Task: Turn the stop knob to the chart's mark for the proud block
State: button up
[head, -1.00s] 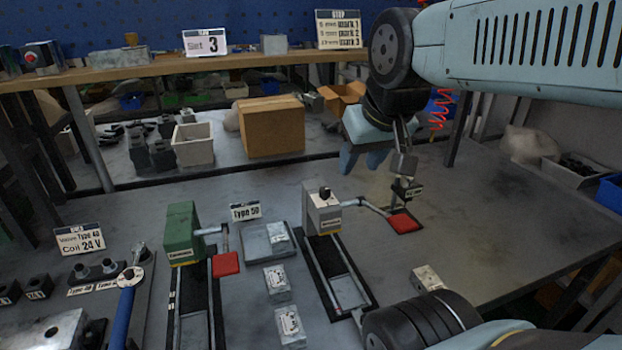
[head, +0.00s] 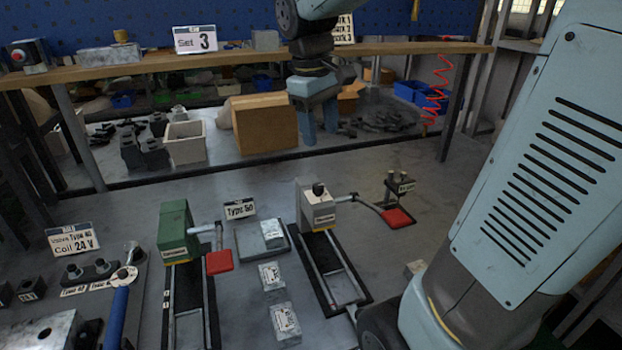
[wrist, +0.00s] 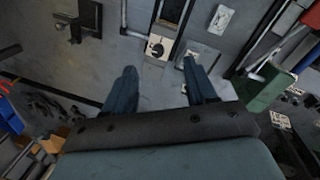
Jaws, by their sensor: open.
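The stop knob seems to be the small black knob (head: 318,188) on top of the pale grey block (head: 316,212) at the head of the right-hand rail. In the wrist view, a white-faced dial (wrist: 158,47) with a dark knob lies just beyond the fingertips. My gripper (head: 318,138) is open and empty, above and behind the pale block; its fingers (wrist: 158,74) are spread in the wrist view. The STOP chart (head: 345,28) on the shelf is mostly hidden by my arm. Small labelled blocks (head: 270,275) (head: 285,323) lie between the rails; I cannot tell which is proud.
A green block (head: 178,232) heads the left rail, with a red pad (head: 219,261) beside it. Another red pad (head: 397,218) and a dark two-post fixture (head: 399,187) stand right of the pale block. A Type 50 sign (head: 240,209) stands behind a grey plate (head: 262,236).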

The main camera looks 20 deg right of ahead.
aim_at(318, 185)
jog(key=w+a+f+n+g+h, duration=0.2)
jog(key=w+f+n+g, duration=0.15)
jog(key=w, duration=0.55)
jog(key=x, duration=0.9)
jog(key=a+x, duration=0.1)
jog(key=x, duration=0.3)
jog(key=shift+d+f, duration=0.15)
jog(key=shift+f, duration=0.4)
jog(key=shift+c, duration=0.2)
jog(key=c, duration=1)
jog(key=shift+y, duration=0.3)
